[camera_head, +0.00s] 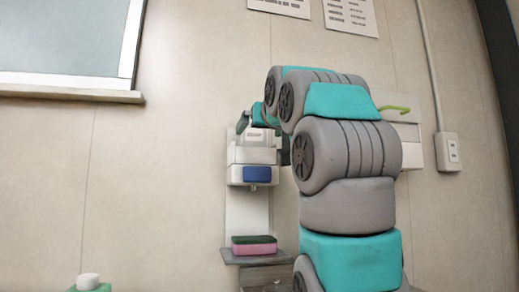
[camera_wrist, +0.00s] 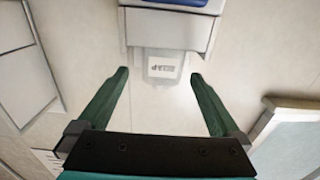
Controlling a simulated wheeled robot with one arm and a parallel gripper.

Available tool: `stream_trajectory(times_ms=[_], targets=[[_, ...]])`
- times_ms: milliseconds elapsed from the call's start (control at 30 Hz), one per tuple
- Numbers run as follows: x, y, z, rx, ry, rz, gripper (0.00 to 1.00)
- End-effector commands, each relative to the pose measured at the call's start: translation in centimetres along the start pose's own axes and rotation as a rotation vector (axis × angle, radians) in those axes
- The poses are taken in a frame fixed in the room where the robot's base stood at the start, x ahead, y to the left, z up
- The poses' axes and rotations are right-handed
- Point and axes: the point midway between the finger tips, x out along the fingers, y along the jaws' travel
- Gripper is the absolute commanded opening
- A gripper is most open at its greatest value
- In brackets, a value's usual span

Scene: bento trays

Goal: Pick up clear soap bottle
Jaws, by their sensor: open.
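The clear soap bottle (camera_wrist: 182,61) is see-through with a pale label that reads upside down in the wrist view. In the head view the bottle (camera_head: 268,138) sits at the top of the white wall dispenser (camera_head: 240,156), partly hidden by my arm. My gripper (camera_wrist: 160,75) is open and empty, with dark green fingers. In the wrist view the bottle appears between and a little beyond the fingertips. I cannot tell how deep it lies between them. In the head view one finger shows left of the bottle's top.
The dispenser has a blue front panel (camera_head: 257,174). Below it a pink and green sponge (camera_head: 254,246) lies on a grey shelf (camera_head: 229,257). A white-capped green container (camera_head: 88,283) shows at the lower left. A window or board ledge (camera_head: 70,94) juts from the wall at upper left.

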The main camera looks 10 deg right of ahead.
Motion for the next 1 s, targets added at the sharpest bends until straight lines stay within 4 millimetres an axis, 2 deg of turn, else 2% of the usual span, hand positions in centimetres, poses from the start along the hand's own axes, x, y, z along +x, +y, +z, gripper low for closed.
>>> stream_trajectory(times_ms=[367, 700, 933, 1000], targets=[[3.1, -0.1, -0.2, 0.000, 0.003, 0.000, 1.00], [7.4, -0.5, 0.0, 0.000, -0.002, -0.001, 1.00], [7.6, -0.5, 0.1, -0.001, 0.001, -0.001, 1.00], [7.6, -0.5, 0.1, 0.000, 0.002, -0.001, 0.92]])
